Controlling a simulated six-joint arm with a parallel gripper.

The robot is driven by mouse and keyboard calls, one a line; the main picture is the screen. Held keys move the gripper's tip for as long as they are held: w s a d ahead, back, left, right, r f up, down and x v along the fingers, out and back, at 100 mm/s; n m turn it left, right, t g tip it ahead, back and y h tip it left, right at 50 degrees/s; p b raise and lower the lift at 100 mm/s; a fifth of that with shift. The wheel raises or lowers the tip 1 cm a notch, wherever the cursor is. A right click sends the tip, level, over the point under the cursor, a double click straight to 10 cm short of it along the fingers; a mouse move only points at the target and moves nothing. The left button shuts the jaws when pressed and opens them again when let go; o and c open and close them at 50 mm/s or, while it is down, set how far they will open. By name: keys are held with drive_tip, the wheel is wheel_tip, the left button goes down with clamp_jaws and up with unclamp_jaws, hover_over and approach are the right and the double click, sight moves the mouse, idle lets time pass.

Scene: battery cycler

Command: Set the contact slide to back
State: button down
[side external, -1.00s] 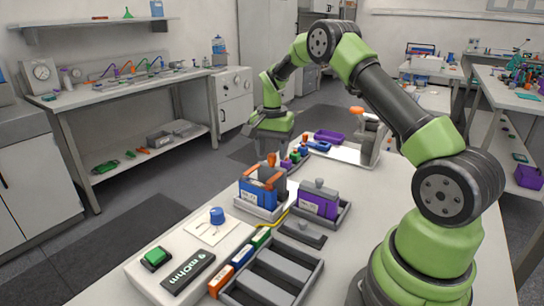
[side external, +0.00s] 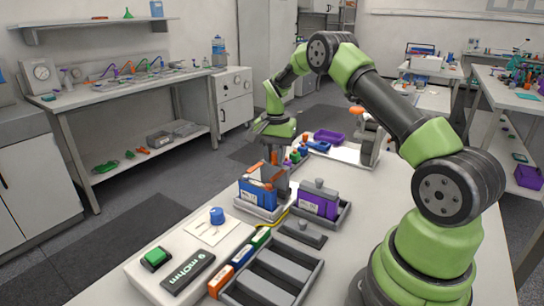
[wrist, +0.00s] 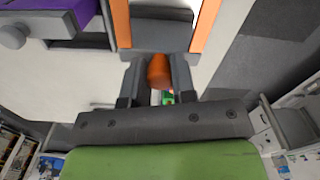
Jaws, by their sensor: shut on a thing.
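The contact slide is a grey block (side external: 278,178) with an orange knob (wrist: 159,70) on top. It stands in a white holder with a blue battery (side external: 255,194) and orange strips (wrist: 204,25). My gripper (wrist: 154,76) is shut on the orange knob, which shows between its two fingers in the wrist view.
A purple battery (side external: 318,200) stands in a grey tray to the right of the slide. A white panel with a blue knob (side external: 217,215), a green button (side external: 156,258) and a 9 mOhm display (side external: 188,271) is in front. An empty grey rack (side external: 270,275) lies beside it.

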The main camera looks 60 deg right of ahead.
drive_tip(key=shift+d, duration=2.1)
drive_tip(key=c, duration=0.9)
unclamp_jaws()
drive_tip(key=shift+c, duration=0.2)
wheel_tip(320, 180, up, 10)
